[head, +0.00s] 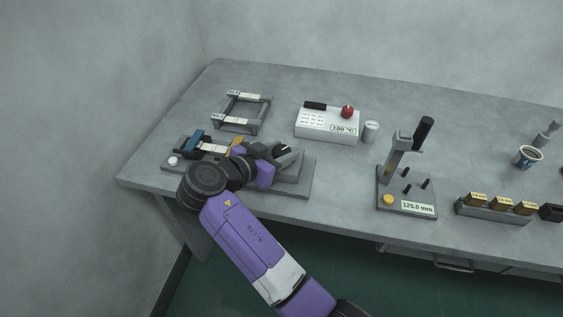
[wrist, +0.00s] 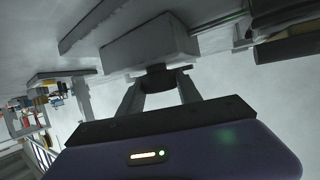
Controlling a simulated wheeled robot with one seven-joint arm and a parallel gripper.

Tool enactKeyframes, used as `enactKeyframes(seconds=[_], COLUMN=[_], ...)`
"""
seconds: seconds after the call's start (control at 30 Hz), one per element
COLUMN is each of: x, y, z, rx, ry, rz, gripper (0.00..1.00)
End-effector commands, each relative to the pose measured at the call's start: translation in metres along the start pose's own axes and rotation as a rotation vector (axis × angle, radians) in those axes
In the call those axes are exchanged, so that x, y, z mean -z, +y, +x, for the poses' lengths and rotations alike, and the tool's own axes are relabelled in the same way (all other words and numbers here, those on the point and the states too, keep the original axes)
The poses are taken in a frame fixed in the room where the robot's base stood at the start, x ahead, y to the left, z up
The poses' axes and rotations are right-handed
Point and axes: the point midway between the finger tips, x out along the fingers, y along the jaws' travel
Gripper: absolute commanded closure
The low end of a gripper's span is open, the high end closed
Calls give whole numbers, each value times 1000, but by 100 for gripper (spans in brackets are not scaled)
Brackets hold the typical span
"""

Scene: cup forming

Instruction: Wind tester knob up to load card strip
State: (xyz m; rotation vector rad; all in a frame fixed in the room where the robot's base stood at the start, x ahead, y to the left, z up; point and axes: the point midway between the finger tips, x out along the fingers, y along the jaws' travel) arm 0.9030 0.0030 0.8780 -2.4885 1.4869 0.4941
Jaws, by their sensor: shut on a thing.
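The tester (head: 307,177) is a grey base with a raised grey block at its right, at the left of the bench in the head view. A pale card strip (head: 214,147) lies across its left part, between a blue clamp (head: 194,138) and an orange-yellow clamp (head: 237,142). My gripper (head: 279,150) reaches over the tester to the block, and my arm hides part of the base. In the wrist view, my gripper (wrist: 158,88) is shut on the dark round knob (wrist: 158,75) in front of the grey block (wrist: 150,43). The head view does not show the knob clearly.
Behind the tester stands a grey rack (head: 241,113) with pale strips. To the right are a white box (head: 328,124) with a red knob and a 180 °C display, a small white cup (head: 370,132), and a gauge stand (head: 405,192) reading 125.0 mm. Weights (head: 500,203) sit far right.

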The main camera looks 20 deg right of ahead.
Motion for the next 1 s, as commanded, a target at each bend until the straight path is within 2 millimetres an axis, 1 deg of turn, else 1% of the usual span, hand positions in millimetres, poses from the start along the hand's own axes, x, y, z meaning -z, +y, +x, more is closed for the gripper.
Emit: enactKeyframes(seconds=[0.03, 0.3, 0.77, 0.8, 0.87, 0.9, 1.0], x=[-4, -1, 0, 0, 0, 0, 0], y=[-1, -1, 0, 0, 0, 0, 0], z=[2, 0, 0, 0, 0, 0, 0], rx=[-20, -91, -105, -105, -105, -104, -104], ry=[0, 0, -1, -1, -1, -1, -1], rz=[10, 39, 41, 41, 41, 42, 42], gripper=[100, 100, 100, 57, 46, 38, 37])
